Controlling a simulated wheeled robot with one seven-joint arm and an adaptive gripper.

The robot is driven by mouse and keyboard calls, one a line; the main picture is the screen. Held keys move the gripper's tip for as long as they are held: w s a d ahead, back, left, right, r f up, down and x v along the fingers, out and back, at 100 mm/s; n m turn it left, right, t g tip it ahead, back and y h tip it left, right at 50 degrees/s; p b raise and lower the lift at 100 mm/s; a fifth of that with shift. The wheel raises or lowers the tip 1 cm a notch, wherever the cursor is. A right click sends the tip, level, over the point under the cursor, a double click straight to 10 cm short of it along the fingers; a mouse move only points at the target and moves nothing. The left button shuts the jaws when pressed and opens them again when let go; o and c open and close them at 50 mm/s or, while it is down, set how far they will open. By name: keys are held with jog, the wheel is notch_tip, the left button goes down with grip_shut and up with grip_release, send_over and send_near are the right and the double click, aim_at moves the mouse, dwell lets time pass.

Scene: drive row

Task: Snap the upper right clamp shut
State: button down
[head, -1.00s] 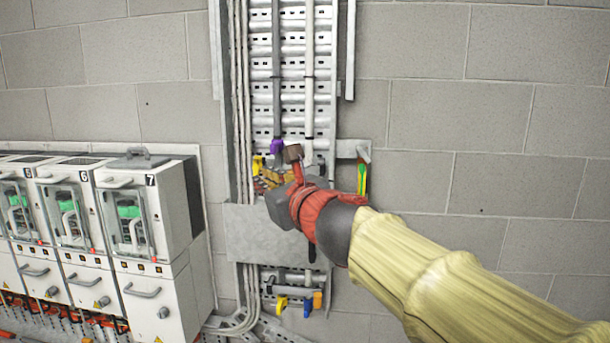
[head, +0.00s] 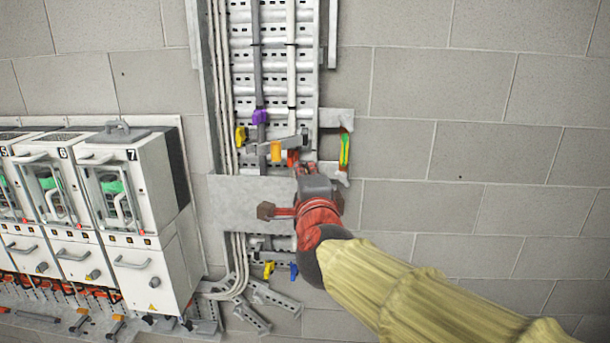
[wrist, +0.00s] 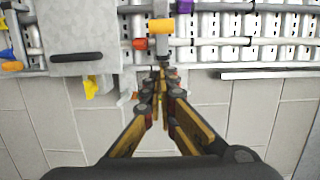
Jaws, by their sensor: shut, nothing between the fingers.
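The upper right clamp sits on the white cable of the wall ladder, just above the grey cover plate. Its orange part (head: 276,151) shows left of the white cable, with a red part (head: 292,156) beside it. The wrist view also shows the orange part (wrist: 161,25) and the red part (wrist: 139,44). I cannot tell how far the clamp is closed. My gripper (head: 303,166) is shut and empty, just below and right of the clamp. In the wrist view its fingertips (wrist: 160,73) meet just short of the clamp, apparently not touching it.
The grey cover plate (head: 240,215) crosses the ladder below the clamp. A yellow part (head: 241,135) and a purple part (head: 259,117) lie to the left. A bracket with a green-yellow strip (head: 345,150) stands at right. White cabinets (head: 130,190) fill the left. The right wall is bare.

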jog(key=w+a+p, duration=0.2)
jog(key=w+a, duration=0.1)
jog(key=w, duration=0.4)
jog(key=shift+w+a, duration=0.15)
jog(key=shift+w, duration=0.15)
jog(key=shift+a, duration=0.15)
jog(key=shift+w+a, duration=0.1)
jog(key=shift+a, duration=0.3)
jog(key=shift+w+a, duration=0.1)
jog(key=shift+a, duration=0.1)
